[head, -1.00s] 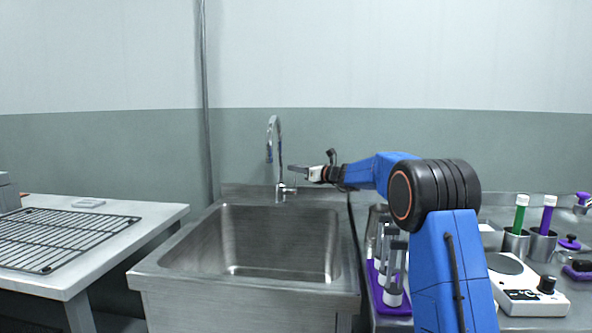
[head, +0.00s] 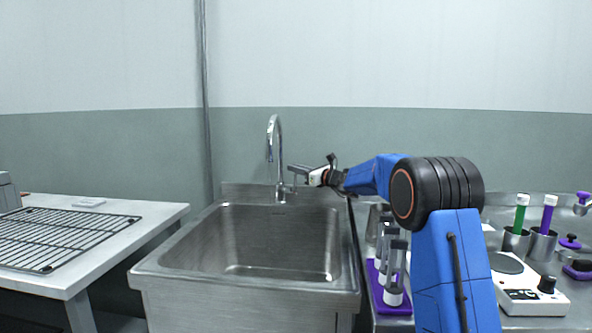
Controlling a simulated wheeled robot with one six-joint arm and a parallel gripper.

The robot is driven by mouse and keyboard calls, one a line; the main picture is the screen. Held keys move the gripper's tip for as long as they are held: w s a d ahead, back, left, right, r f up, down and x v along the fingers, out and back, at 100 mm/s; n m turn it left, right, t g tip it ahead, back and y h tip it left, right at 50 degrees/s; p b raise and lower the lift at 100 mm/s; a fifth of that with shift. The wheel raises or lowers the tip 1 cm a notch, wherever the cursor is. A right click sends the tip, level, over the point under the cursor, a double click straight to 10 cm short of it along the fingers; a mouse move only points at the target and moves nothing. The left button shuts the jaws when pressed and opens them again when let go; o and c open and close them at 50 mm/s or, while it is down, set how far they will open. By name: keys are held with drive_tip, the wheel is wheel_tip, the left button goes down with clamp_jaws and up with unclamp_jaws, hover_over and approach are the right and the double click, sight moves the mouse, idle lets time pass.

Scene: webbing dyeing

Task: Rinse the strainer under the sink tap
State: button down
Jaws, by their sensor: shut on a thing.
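The sink tap (head: 279,150) is a tall chrome gooseneck at the back rim of the steel sink (head: 190,216), its spout bent to the left. Its small lever (head: 293,184) is at the right of its base. My gripper (head: 294,169) reaches in from the right, just right of the tap's neck and at the lever's top. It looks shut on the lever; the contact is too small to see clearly. No water shows at the spout. I cannot make out a strainer in the sink or in the jaws.
A black wire rack (head: 62,236) lies on the left table (head: 165,212). The basin looks empty.

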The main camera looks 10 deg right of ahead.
drive_tip(key=c, duration=1.8)
unclamp_jaws()
drive_tip(key=shift+c, duration=0.2)
drive_tip(key=v, duration=0.7)
drive_tip(key=shift+s+d, duration=0.15)
drive_tip(key=shift+s, duration=0.05)
drive_tip(key=shift+s, duration=0.1)
